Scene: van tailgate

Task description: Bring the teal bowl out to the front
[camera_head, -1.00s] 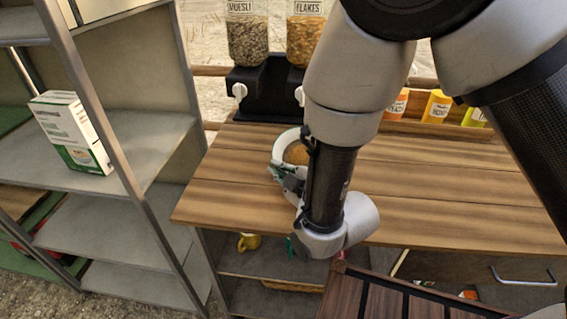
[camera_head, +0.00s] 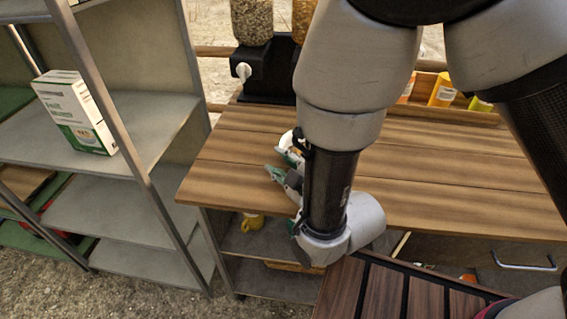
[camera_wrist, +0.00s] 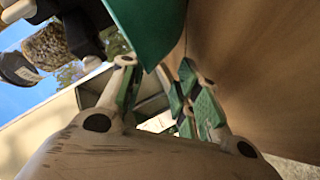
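The teal bowl (camera_wrist: 150,28) shows in the wrist view as a smooth green-teal curved side at the top, just beyond my fingertips. In the head view only a pale curved piece (camera_head: 286,140), likely its rim, shows beside my arm; the rest is hidden. My gripper (camera_head: 281,165) is low over the left part of the wooden counter (camera_head: 225,165), close to the bowl. Its two green-padded fingers stand apart in the wrist view (camera_wrist: 158,85), with a gap between them. I cannot tell whether either finger touches the bowl.
A black cereal dispenser (camera_head: 270,75) stands behind on the counter. A metal shelf rack (camera_head: 140,135) with a white-green box (camera_head: 75,112) is at left. A yellow mug (camera_head: 252,222) sits on the shelf below the counter. Orange and yellow containers (camera_head: 441,90) stand at the back right.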

